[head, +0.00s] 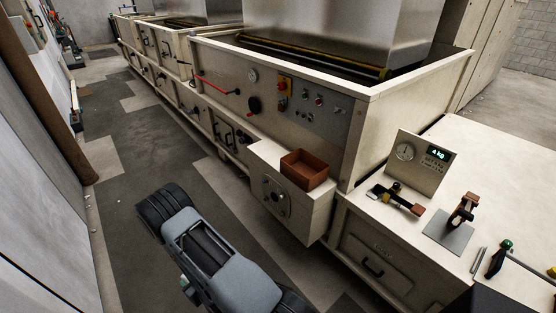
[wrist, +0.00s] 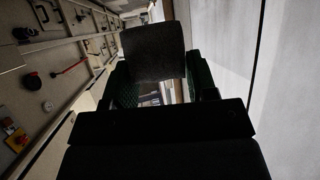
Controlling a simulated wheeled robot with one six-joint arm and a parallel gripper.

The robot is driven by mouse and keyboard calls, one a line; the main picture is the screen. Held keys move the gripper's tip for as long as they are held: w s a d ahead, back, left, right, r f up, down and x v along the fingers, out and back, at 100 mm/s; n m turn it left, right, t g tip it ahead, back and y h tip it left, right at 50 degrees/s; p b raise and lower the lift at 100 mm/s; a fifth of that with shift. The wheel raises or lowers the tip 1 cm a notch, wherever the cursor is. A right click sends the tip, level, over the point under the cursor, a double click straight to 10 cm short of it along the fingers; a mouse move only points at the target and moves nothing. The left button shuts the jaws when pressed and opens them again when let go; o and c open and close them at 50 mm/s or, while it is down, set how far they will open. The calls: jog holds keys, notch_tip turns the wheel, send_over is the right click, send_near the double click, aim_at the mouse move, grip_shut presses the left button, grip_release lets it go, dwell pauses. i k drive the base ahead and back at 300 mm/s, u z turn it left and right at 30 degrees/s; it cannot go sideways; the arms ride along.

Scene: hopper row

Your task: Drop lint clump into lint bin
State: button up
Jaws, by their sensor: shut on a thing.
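In the wrist view my gripper (wrist: 160,82) is shut on a dark grey block, which looks like the lint clump (wrist: 153,50). The block sits between the two green-padded fingers and sticks out beyond them. In the head view my arm covers most of the gripper and the clump cannot be made out there. An open brown box (head: 304,168), possibly the lint bin, sits on a cream ledge at the front of the nearest machine. My arm is over the aisle, to the left of this box and apart from it. No label shows on the box.
The cream hopper machine (head: 300,95) has a panel with knobs and a red lever (head: 218,86). A bench (head: 470,180) at right carries a scale display (head: 423,160) and several hand tools. A pale wall (head: 40,170) bounds the aisle at left. The grey aisle floor (head: 130,130) is clear.

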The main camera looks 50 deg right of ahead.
aim_at(307, 175)
jog(key=i, duration=1.05)
jog(key=z, duration=1.9)
